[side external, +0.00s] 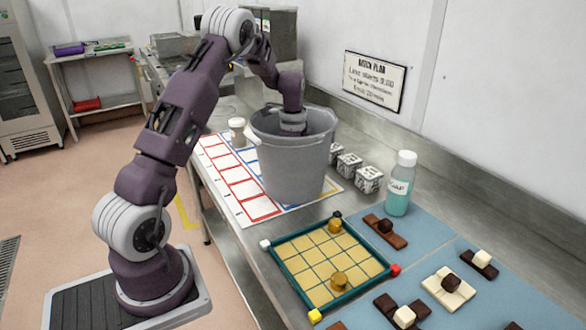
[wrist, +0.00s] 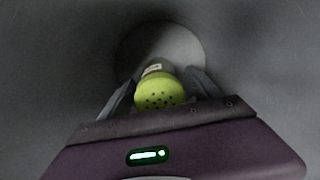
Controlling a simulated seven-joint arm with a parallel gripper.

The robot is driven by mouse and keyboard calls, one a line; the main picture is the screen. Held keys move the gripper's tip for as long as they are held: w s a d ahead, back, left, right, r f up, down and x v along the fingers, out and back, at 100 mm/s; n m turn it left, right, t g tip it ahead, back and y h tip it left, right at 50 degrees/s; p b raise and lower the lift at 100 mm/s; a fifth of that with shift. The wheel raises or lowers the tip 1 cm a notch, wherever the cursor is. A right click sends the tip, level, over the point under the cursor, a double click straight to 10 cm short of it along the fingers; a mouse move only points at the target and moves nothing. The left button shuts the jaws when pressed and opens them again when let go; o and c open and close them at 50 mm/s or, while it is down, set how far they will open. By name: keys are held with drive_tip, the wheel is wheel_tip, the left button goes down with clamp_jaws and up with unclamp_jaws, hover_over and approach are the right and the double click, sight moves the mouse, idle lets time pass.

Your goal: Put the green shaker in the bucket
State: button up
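The green shaker (wrist: 159,93) shows in the wrist view with its holed, yellow-green lid towards the camera and its body pointing down into the bucket. My gripper (wrist: 160,82) has one finger on each side of it, close against its sides, and appears shut on it. The grey bucket (side external: 288,160) stands upright on the counter in the side view. My gripper reaches down through its mouth, so the fingers and shaker are hidden there by the bucket wall. The wrist view shows the bucket's inner wall (wrist: 50,60) around the shaker.
A white-lidded jar (side external: 237,131) stands left of the bucket on a sheet of red squares (side external: 228,166). Several patterned cubes (side external: 369,180) and a soap bottle (side external: 399,185) stand to the right. A teal-framed board (side external: 320,262) and chocolate pieces lie in front.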

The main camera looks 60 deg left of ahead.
wheel_tip(320, 180, up, 12)
drive_tip(key=shift+r, duration=0.15)
idle(0.3)
